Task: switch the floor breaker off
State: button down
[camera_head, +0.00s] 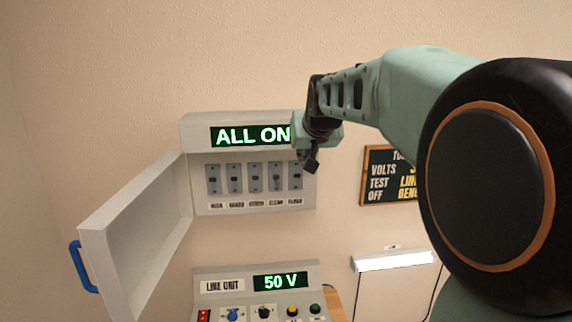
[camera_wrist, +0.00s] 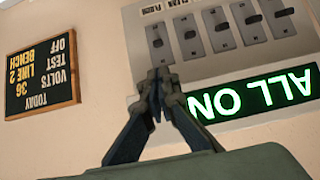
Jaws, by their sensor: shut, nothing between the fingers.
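The breaker box (camera_head: 187,132) hangs on the wall with its door open, and its green display (camera_head: 245,136) reads ALL ON. The floor breaker (camera_head: 295,178) is the rightmost of the row, above a small label that seems to read FLOOR. In the upside-down wrist view the floor breaker (camera_wrist: 157,40) is the leftmost switch, with a dark lever. My gripper (camera_head: 311,165) is shut and empty, in front of the box's right edge near the floor breaker's upper part. In the wrist view the closed fingertips (camera_wrist: 156,80) appear just short of that breaker; contact cannot be told.
Several other breakers (camera_head: 234,178) stand left of it. The box door (camera_head: 140,235) with a blue handle (camera_head: 83,267) swings out left. A line unit (camera_head: 222,286) showing 50 V stands below. A dark sign (camera_head: 380,180) and a lit lamp (camera_head: 393,260) are to the right.

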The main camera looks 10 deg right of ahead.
aim_at(297, 176)
jog(key=x, duration=1)
jog(key=shift+b, duration=0.3)
jog(key=shift+s+f+b, duration=0.1)
jog(key=shift+s+b, duration=0.05)
jog(key=shift+b, duration=0.25)
jog(key=shift+f+b, duration=0.15)
jog(key=shift+b, duration=0.25)
jog(key=shift+t+b, duration=0.3)
